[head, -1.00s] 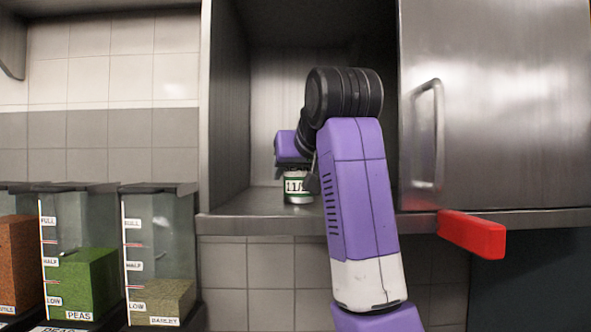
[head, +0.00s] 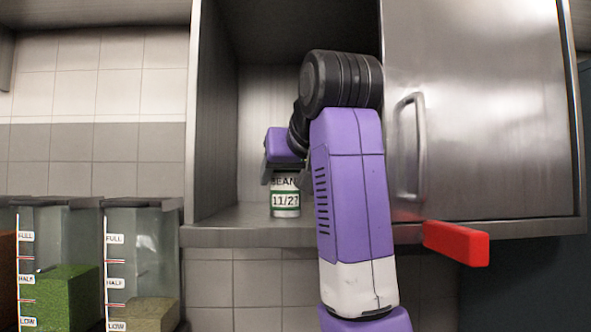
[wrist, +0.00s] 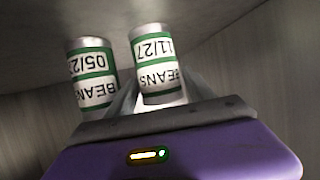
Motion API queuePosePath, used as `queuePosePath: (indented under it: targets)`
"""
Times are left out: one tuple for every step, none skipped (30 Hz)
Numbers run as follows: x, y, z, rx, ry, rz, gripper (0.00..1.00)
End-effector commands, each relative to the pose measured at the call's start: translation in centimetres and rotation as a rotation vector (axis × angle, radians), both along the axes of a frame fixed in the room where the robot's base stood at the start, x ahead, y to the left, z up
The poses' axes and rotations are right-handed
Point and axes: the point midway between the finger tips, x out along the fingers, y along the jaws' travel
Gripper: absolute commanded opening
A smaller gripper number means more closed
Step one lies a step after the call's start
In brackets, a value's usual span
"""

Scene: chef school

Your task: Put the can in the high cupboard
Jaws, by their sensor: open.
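The can (head: 285,204), with a white and green label reading BEANS 11/27, stands upright on the floor of the open cupboard. It also shows in the wrist view (wrist: 157,72). My gripper (head: 286,178) is inside the cupboard at the can's upper part. Its jaws are open, with the can between or just beyond the fingers; contact cannot be told. A second beans can (wrist: 92,75), marked 05/2 with the last digit cut off, stands beside it in the wrist view. In the head view this second can is not visible.
The cupboard's left wall (head: 213,120) and front shelf edge (head: 215,237) are close to my arm. A closed steel door (head: 490,110) with a handle (head: 409,150) is on the right. A red bar (head: 456,243) juts out below it. Food dispensers (head: 140,260) stand lower left.

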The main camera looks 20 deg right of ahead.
Motion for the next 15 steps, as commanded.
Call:
queuePosePath:
  targets:
    - [-1.1,0.1,0.1,0.0,-0.006,0.001,0.62]
    - [-1.8,0.2,0.5,0.0,-0.007,0.001,0.62]
    - [-2.6,0.3,0.8,0.001,-0.006,0.001,0.62]
    - [-3.2,0.3,1.0,0.001,-0.006,0.001,0.62]
    - [-3.4,0.6,1.5,0.003,-0.007,0.004,0.62]
    - [-3.6,0.7,1.9,0.004,-0.011,0.006,0.62]
    - [-3.7,0.7,2.1,0.002,-0.014,0.005,0.62]
    - [-3.9,0.8,2.2,0.002,-0.015,0.006,0.62]
    - [-4.2,0.8,2.3,0.003,-0.015,0.006,0.62]
    - [-4.3,0.8,2.4,0.003,-0.015,0.006,0.62]
    - [-4.5,0.8,2.4,0.003,-0.013,0.006,0.62]
    - [-4.7,0.7,2.4,0.003,-0.011,0.005,0.62]
    - [-4.9,0.7,2.3,0.004,-0.008,0.003,0.62]
    - [-5.0,0.7,2.3,0.005,-0.005,0.004,0.62]
    - [-5.2,0.7,2.1,0.004,0.0,0.005,0.62]
